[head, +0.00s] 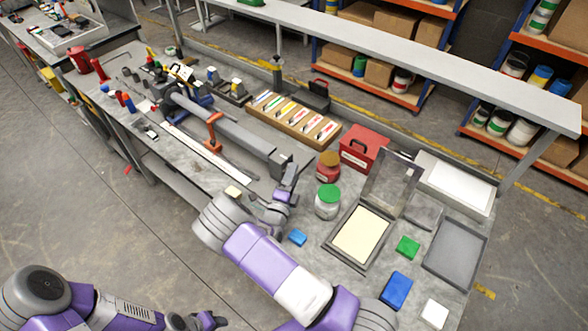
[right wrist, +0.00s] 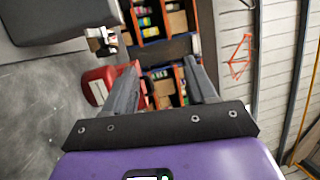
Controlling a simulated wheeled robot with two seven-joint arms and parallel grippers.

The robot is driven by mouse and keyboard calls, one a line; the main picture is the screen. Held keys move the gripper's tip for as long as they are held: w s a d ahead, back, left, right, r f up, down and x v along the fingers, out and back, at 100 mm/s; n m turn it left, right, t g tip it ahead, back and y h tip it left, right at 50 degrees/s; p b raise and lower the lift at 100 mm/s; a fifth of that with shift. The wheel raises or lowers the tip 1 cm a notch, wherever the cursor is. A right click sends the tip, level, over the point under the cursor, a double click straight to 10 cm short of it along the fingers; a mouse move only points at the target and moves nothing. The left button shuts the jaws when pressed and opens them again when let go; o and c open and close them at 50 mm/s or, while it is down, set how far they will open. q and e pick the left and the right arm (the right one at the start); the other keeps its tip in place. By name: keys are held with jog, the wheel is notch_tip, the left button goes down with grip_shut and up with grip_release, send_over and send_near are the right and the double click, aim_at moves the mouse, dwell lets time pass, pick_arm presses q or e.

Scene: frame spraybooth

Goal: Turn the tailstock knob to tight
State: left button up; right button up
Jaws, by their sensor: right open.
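A long grey beam (head: 235,132) lies along the bench and ends in a dark grey block (head: 283,160) on its right. I cannot make out a knob for certain; my gripper covers part of that end. My right gripper (head: 288,182) is close in front of the block, open and empty. In the right wrist view its two fingers (right wrist: 162,70) stand apart with nothing between them. A large dark grey body (right wrist: 60,18) with a small marked part (right wrist: 102,40) is left of the fingers there. My left gripper (head: 208,321) is low at the bottom edge, far from the beam.
Right of my right gripper stand a green-lidded jar (head: 327,202), a red box (head: 363,148) and an open case (head: 362,234).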

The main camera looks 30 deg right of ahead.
jog(key=f, duration=0.2)
jog(key=f+n+t, duration=0.1)
jog(key=f, duration=0.2)
jog(key=w+f+n+y, duration=0.1)
jog(key=f, duration=0.1)
jog(key=shift+a+f+t+b, duration=0.3)
jog(key=shift+t+b, duration=0.1)
jog(key=x, duration=0.7)
jog(key=shift+w+d+r+p, duration=0.1)
jog(key=shift+d+r+p, duration=0.1)
jog(key=shift+p, duration=0.15)
jog(key=shift+a, duration=0.1)
jog(key=c, duration=1)
